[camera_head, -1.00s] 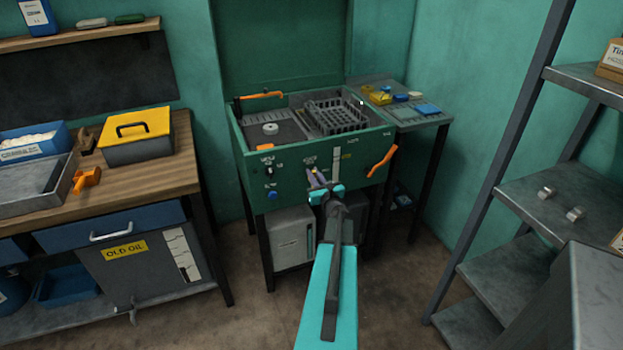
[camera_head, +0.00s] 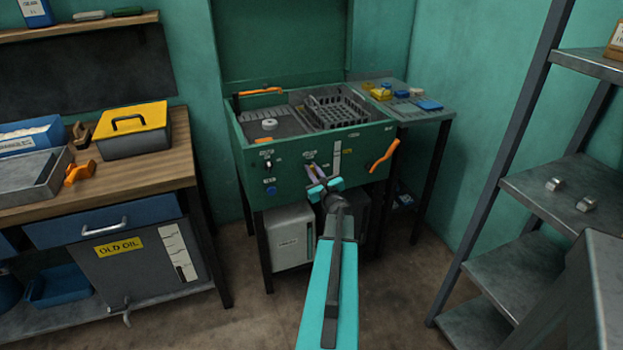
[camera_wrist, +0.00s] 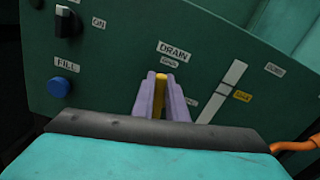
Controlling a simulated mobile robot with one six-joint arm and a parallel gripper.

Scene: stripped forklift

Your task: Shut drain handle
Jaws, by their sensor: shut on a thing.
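The drain handle (camera_wrist: 160,97) is a narrow yellow lever on the front of the green washer cabinet, below the DRAIN label (camera_wrist: 174,51). A smaller label, seemingly OPEN, sits just above its tip. The handle points up in the wrist view. My gripper (camera_wrist: 161,100) has its two purple fingers shut on the handle, one on each side. The handle's lower part and pivot are hidden behind my wrist. In the head view my gripper (camera_head: 315,174) reaches the middle of the cabinet front (camera_head: 290,175), and the handle is too small to make out clearly.
A blue FILL button (camera_wrist: 59,87) and a black knob (camera_wrist: 67,22) are left of the handle. An orange cabinet handle (camera_head: 384,156) sticks out at right. A workbench (camera_head: 180,150) stands left, a metal shelf (camera_head: 535,195) right. Floor between is clear.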

